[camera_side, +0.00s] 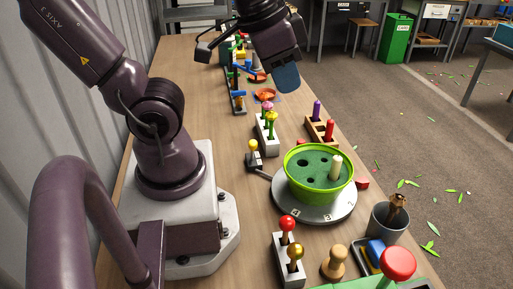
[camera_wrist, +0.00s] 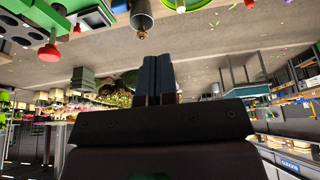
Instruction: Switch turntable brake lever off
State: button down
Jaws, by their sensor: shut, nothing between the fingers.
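The turntable is a grey disc (camera_side: 312,213) on the wooden bench, with a bright green bowl (camera_side: 290,177) on it. The bowl has a dark green top with several holes and a cream peg (camera_side: 336,166) standing in one. At its left stands a small lever with a yellow knob (camera_side: 252,145), which appears to be the brake lever; a dark bar runs from its foot towards the disc. My gripper (camera_side: 287,80) is high above the bench, behind the turntable and well apart from the lever. Its blue-grey fingers (camera_wrist: 153,76) are together and empty in the wrist view, where the lever cannot be made out.
A white block with red and gold knobs (camera_side: 287,250) stands in front of the turntable. A wooden peg (camera_side: 334,263), a grey cup (camera_side: 388,222) and a red mushroom button (camera_side: 397,263) are at front right. Blocks with coloured pegs (camera_side: 264,138) stand behind the lever.

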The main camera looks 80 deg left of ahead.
notch_tip(320, 180, down, 6)
jog(key=m+g+y, duration=0.1)
jog(key=m+g, duration=0.1)
jog(key=g, duration=0.2)
jog(key=m+g+y, duration=0.3)
jog(key=m+y, duration=0.9)
jog(key=m, duration=0.1)
send_near(254, 149)
jog(key=s+r+v, duration=0.1)
jog(key=v, duration=0.3)
jog(key=shift+w+a+f, duration=0.3)
jog(key=x, duration=1)
jog(key=shift+w+d+f, duration=0.1)
jog(key=shift+f, duration=0.1)
